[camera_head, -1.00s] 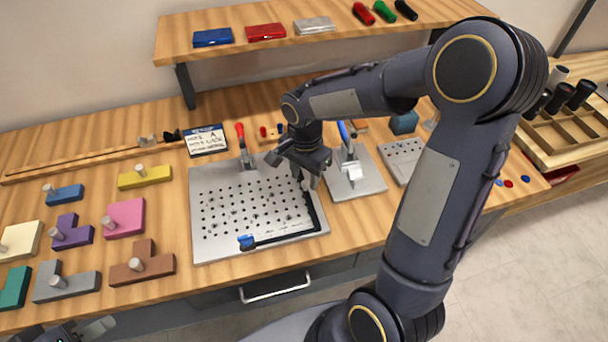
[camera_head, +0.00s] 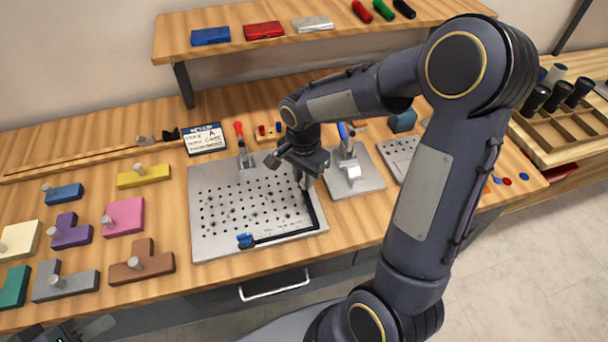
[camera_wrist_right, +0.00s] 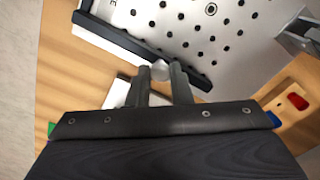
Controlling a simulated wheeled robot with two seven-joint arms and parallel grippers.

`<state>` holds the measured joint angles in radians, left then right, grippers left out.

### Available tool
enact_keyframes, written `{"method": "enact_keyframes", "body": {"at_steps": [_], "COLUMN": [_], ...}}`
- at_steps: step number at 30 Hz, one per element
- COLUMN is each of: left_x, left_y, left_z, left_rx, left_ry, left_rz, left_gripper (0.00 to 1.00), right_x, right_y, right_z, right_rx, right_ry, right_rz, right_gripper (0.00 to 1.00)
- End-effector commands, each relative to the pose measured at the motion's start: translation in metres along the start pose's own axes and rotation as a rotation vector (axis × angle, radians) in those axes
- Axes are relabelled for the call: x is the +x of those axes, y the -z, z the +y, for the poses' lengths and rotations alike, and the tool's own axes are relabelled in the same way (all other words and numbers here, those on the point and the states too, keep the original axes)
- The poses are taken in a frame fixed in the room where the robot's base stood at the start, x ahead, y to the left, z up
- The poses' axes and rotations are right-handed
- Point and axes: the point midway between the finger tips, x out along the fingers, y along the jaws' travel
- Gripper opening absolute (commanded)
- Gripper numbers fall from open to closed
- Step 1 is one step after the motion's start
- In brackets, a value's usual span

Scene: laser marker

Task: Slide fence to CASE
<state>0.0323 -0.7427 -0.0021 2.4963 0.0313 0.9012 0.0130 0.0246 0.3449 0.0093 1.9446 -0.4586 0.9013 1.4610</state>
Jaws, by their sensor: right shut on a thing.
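The fence (camera_head: 282,237) is a black L-shaped bar along the front and right edges of the perforated metal plate (camera_head: 205,225). A blue piece (camera_head: 245,240) sits at its front left end. Small markings on the plate beside the front bar are too small to read. My right gripper (camera_head: 304,184) is over the plate's right side. In the right wrist view its two fingers (camera_wrist_right: 162,76) are closed around a round pale knob (camera_wrist_right: 161,70) at the fence bar (camera_wrist_right: 125,40). Part of my left gripper (camera_head: 88,330) shows at the lower left corner, away from the plate; its opening is unclear.
A red-handled clamp (camera_head: 242,140) stands at the plate's back edge. A blue-handled clamp on a base (camera_head: 360,185) stands close at the right. Coloured blocks with pegs, including a pink one (camera_head: 125,216), lie at the left.

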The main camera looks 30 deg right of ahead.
Motion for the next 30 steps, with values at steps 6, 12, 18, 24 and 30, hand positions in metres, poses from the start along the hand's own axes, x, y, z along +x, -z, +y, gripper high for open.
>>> {"method": "enact_keyframes", "body": {"at_steps": [6,12,18,24,30], "left_x": [0.013,0.015,0.015,0.015,0.015], "left_y": [-0.006,-0.008,-0.007,-0.007,-0.007], "left_z": [-0.006,-0.007,-0.007,-0.007,-0.007], "left_rx": [0.0,0.0,0.0,0.0,0.0], "left_ry": [0.0,0.0,0.0,0.0,0.0], "left_rz": [0.0,0.0,0.0,0.0,0.0], "left_gripper": [0.36,0.36,0.36,0.36,0.36], "right_x": [0.002,0.0,-0.001,-0.001,-0.001], "right_y": [-0.036,-0.055,-0.055,-0.054,-0.054], "right_z": [-0.027,-0.04,-0.04,-0.04,-0.039], "right_rx": [-0.01,-0.004,-0.001,-0.001,-0.001], "right_ry": [0.006,0.004,0.003,0.003,0.003], "right_rz": [-0.001,-0.001,-0.002,-0.001,-0.001], "right_gripper": [0.0,0.0,0.0,0.34,0.41]}}
